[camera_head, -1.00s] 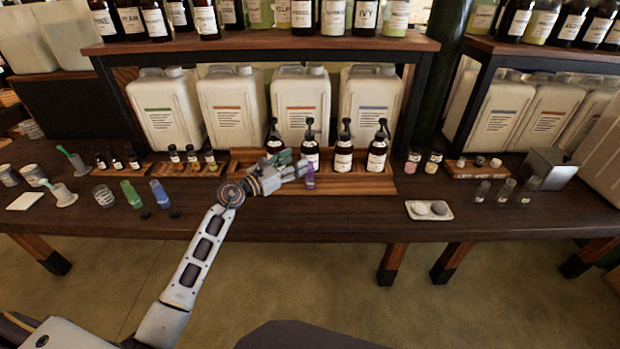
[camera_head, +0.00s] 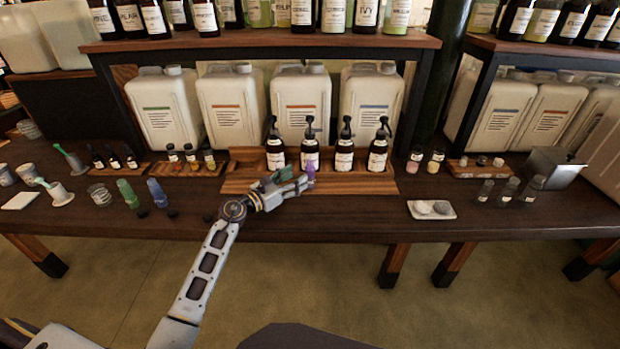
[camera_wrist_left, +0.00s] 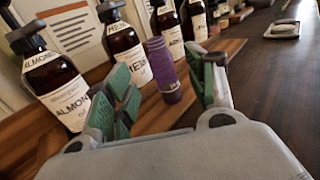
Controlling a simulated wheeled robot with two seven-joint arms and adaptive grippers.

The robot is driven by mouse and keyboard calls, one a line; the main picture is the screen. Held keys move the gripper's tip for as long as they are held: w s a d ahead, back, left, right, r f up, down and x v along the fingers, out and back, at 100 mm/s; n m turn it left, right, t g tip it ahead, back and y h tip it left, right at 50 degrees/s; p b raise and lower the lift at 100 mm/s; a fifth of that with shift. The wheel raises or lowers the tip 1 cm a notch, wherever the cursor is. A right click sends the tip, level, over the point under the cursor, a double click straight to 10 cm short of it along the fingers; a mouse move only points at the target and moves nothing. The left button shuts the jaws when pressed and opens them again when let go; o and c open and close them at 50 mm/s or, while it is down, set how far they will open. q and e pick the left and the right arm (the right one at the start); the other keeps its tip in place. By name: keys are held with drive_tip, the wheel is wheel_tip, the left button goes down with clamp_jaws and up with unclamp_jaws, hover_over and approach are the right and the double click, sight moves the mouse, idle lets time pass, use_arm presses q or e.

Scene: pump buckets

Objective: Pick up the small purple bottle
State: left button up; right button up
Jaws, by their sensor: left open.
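The small purple bottle (camera_head: 311,168) stands upright on the wooden board (camera_head: 375,186), in front of the dark pump bottles. In the left wrist view the purple bottle (camera_wrist_left: 163,72) shows just past the fingertips, in line with the gap between them. My left gripper (camera_head: 296,179) is open and empty, low over the board, on the near left side of the bottle. Its green-padded fingers (camera_wrist_left: 168,88) are spread wide in the wrist view. I see no clear contact with the bottle. My right gripper is not in view.
Brown pump bottles (camera_head: 344,156) with white labels stand in a row close behind the purple bottle. A green bottle (camera_head: 127,193) and a blue bottle (camera_head: 157,192) stand at the left. A white tray (camera_head: 446,214) lies at the right. The table front is mostly clear.

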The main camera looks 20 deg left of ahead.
sight(306, 170)
use_arm(q)
drive_tip(key=shift+x, duration=1.2)
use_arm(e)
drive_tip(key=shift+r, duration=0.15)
use_arm(q)
drive_tip(key=shift+w+d+r, duration=0.1)
drive_tip(key=shift+w+d, duration=0.2)
drive_tip(key=shift+w, duration=0.3)
drive_tip(key=shift+x, duration=1.1)
drive_tip(key=shift+w+d, duration=0.4)
drive_tip(key=shift+w, duration=0.25)
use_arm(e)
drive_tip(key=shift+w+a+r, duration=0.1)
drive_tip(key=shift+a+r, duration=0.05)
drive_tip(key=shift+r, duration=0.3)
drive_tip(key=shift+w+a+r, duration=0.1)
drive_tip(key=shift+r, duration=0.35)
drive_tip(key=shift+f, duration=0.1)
use_arm(q)
drive_tip(key=c, duration=1.2)
drive_tip(key=shift+c, duration=0.2)
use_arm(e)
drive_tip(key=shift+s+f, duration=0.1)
